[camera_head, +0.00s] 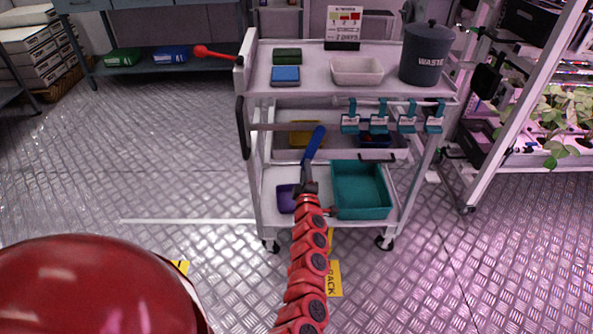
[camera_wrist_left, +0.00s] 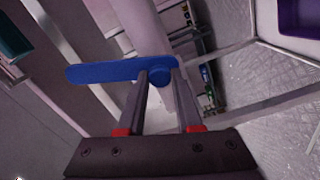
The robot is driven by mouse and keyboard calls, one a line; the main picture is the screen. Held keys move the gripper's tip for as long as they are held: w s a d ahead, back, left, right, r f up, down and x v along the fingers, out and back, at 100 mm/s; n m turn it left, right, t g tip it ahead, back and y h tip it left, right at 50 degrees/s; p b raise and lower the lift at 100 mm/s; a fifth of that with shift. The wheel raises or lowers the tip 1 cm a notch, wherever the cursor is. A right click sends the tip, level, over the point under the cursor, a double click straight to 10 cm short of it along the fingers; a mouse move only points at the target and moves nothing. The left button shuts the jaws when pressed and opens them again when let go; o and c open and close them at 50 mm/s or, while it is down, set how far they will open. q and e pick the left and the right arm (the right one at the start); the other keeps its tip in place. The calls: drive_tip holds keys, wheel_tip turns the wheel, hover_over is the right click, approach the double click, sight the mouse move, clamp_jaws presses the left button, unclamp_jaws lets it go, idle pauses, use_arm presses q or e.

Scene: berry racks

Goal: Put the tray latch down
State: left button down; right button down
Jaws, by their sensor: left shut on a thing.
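The blue tray latch (camera_head: 314,141) is a flat bar with a rounded end. In the head view it stands steeply, its top leaning right, in front of the cart's middle level. In the left wrist view the blue latch (camera_wrist_left: 104,71) lies across the fingertips, with a round blue knob at its right end. My left gripper (camera_head: 308,180) is shut on the latch, and its fingers (camera_wrist_left: 163,85) reach it near the knob end. Whether the latch touches the cart is hard to tell. My right gripper is not in view.
The white cart (camera_head: 301,109) has a teal bin (camera_head: 361,190) and a purple bin (camera_head: 286,199) on its bottom level. Teal clips (camera_head: 379,124) hang from its top level, which carries a waste bin (camera_head: 425,52). A plant rack (camera_head: 518,112) stands right. Floor left is clear.

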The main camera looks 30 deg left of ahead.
use_arm(q)
drive_tip(key=shift+w+d+f+n+b, duration=0.15)
drive_tip(key=shift+w+d+n+b, duration=0.2)
drive_tip(key=shift+d+n, duration=0.3)
drive_tip(key=shift+w+d+f+n+b, duration=0.15)
drive_tip(key=shift+w+d+n+b, duration=0.15)
drive_tip(key=shift+d+n, duration=0.3)
drive_tip(key=shift+w+d+f+n+b, duration=0.15)
drive_tip(key=shift+w+d+n+b, duration=0.1)
drive_tip(key=shift+w+d+n, duration=0.25)
drive_tip(key=shift+s+d, duration=0.1)
drive_tip(key=c, duration=0.6)
unclamp_jaws()
drive_tip(key=shift+s+r, duration=0.1)
drive_tip(key=p+v, duration=0.2)
drive_tip(key=v, duration=1.5)
drive_tip(key=shift+p, duration=0.4)
drive_tip(key=shift+d, duration=0.1)
